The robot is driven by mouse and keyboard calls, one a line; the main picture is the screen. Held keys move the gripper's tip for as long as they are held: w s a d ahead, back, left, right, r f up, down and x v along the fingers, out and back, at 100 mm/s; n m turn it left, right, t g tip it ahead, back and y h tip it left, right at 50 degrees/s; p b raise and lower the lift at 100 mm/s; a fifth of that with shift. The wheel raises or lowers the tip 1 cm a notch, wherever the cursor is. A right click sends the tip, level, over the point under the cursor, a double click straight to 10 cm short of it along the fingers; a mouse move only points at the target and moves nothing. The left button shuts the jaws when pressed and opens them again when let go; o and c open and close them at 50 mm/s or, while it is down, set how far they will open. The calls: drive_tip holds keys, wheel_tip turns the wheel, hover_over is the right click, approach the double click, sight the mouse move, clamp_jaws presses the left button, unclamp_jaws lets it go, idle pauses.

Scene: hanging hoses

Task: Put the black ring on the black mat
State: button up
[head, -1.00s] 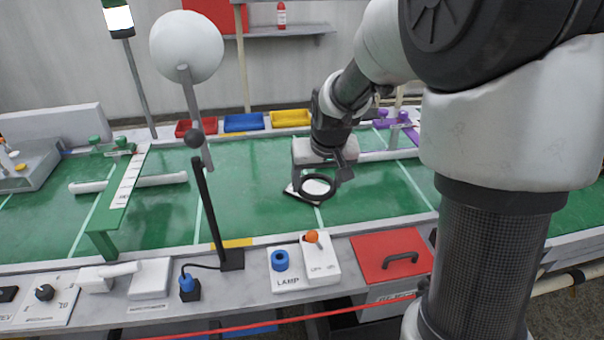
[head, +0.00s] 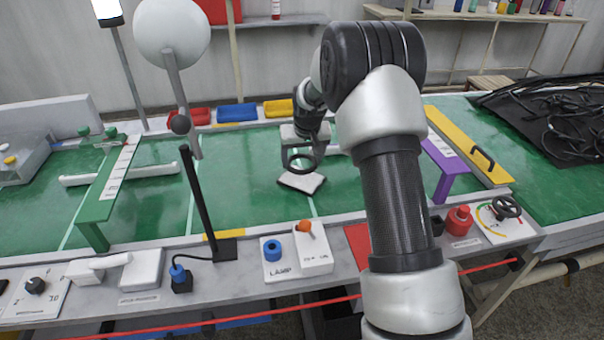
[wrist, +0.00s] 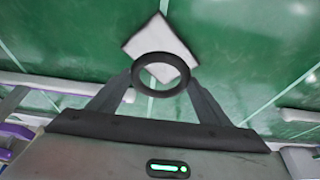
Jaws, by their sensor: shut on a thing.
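My gripper (head: 304,146) is shut on the black ring (head: 301,173), out over the green table. In the wrist view the ring (wrist: 161,92) sits between the two fingertips (wrist: 161,73), its open middle showing the surface beyond. A thin white square pad with a dark edge (head: 304,184) lies on the table below the ring; it also shows behind the ring in the wrist view (wrist: 158,38). A black sheet (head: 500,100) at the far right, which may be the black mat, has dark hoses or cables on it. Part of it is cut off by the frame.
A green raised bar (head: 120,180) stands left and a purple one (head: 445,168) right of my arm. A yellow panel with a handle (head: 465,145) lies beside the black sheet. A lamp post (head: 203,200) rises at the front. Red, blue and yellow bins (head: 237,112) stand at the back.

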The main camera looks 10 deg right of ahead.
drive_tip(key=shift+f+b, duration=0.35)
drive_tip(key=shift+f, duration=1.95)
drive_tip(key=shift+f, duration=0.2)
drive_tip(key=o, duration=1)
drive_tip(key=shift+o, duration=0.2)
